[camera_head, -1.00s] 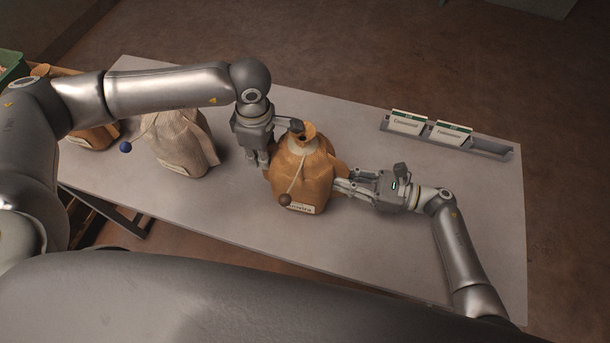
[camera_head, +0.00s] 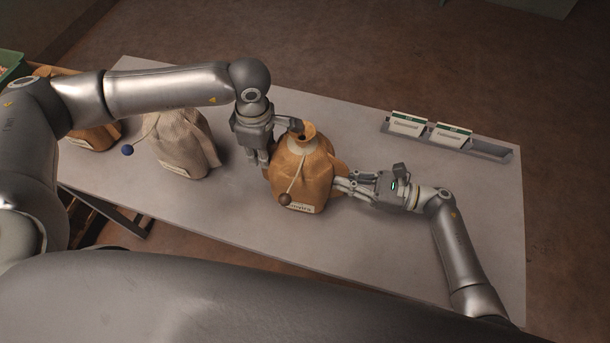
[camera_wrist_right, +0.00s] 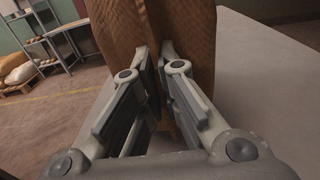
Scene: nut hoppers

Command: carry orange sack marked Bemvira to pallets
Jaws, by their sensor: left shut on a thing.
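The orange sack (camera_head: 309,178) stands upright on the grey table, its neck open at the top. A cord with a dark brown ball hangs down its front, and its white label is partly legible, ending in "mvira". My left gripper (camera_head: 263,160) points down at the sack's left side and is shut on it. My right gripper (camera_head: 338,186) reaches in from the right against the sack's right side. In the right wrist view the sack (camera_wrist_right: 122,30) lies right at its close-set fingers (camera_wrist_right: 163,60), with cloth between them; how tightly they close is unclear.
A pale sack (camera_head: 178,145) with a blue ball on its cord stands left on the table (camera_head: 420,240), with another orange sack (camera_head: 95,136) beyond it. A rack with two cards (camera_head: 450,136) lies at the far right edge. Shelving (camera_wrist_right: 50,35) shows in the wrist view.

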